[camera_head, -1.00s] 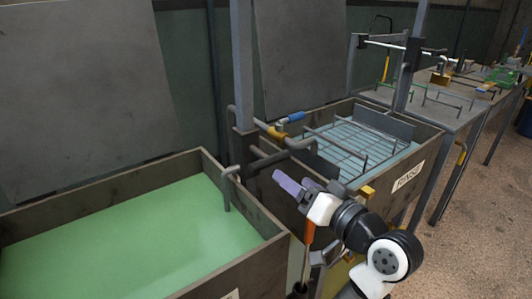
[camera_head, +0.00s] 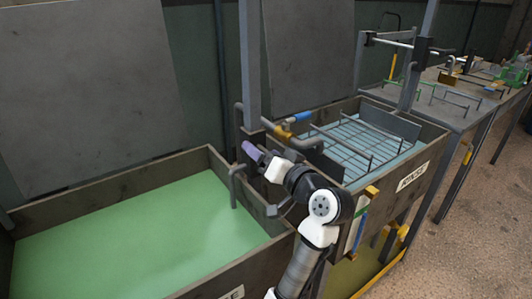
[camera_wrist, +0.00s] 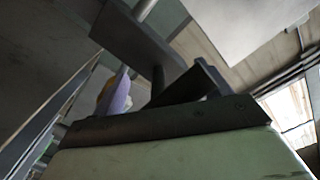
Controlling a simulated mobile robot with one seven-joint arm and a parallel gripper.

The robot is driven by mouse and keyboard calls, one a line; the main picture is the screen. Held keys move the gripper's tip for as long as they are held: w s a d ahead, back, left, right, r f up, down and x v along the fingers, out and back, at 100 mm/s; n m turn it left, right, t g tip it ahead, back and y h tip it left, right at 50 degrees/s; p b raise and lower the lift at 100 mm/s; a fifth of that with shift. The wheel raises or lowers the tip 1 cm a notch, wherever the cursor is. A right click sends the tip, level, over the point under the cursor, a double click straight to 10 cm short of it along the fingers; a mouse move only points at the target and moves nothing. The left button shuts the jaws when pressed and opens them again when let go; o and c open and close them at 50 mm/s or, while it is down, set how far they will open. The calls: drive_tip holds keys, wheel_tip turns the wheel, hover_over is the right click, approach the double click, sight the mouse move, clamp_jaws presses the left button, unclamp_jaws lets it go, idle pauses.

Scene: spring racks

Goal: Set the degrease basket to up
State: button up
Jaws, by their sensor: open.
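The left tank (camera_head: 192,166) holds green liquid, and its front label is cut off at the lower edge. No basket shows in it; the liquid is opaque, so I cannot tell the basket's position. A grey post (camera_head: 250,70) stands behind the corner between the two tanks. A bent grey pipe (camera_head: 234,185) hangs over the left tank's right side. My gripper (camera_head: 256,153), with purple fingertips, is open and empty, in front of the post's lower part. In the wrist view a purple finger (camera_wrist: 118,95) is beside a dark plate and rod (camera_wrist: 158,80); contact is unclear.
The right tank, labelled RINSE (camera_head: 412,176), has a wire basket (camera_head: 360,150) over pale blue liquid. A grey bench (camera_head: 455,115) with racks stands beyond. Open floor (camera_head: 470,220) lies at right.

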drive_tip(key=c, duration=1.2)
wheel_tip(320, 180, up, 17)
drive_tip(key=p, duration=1.1)
drive_tip(key=shift+f+p, duration=0.1)
drive_tip(key=shift+p, duration=0.3)
drive_tip(key=shift+c, duration=0.2)
drive_tip(key=o, duration=1.2)
drive_tip(key=shift+o, duration=0.2)
drive_tip(key=shift+d, duration=0.1)
drive_tip(key=b+v, duration=0.3)
drive_tip(key=v, duration=1)
drive_tip(key=shift+s+b, duration=0.3)
drive_tip(key=shift+b, duration=0.05)
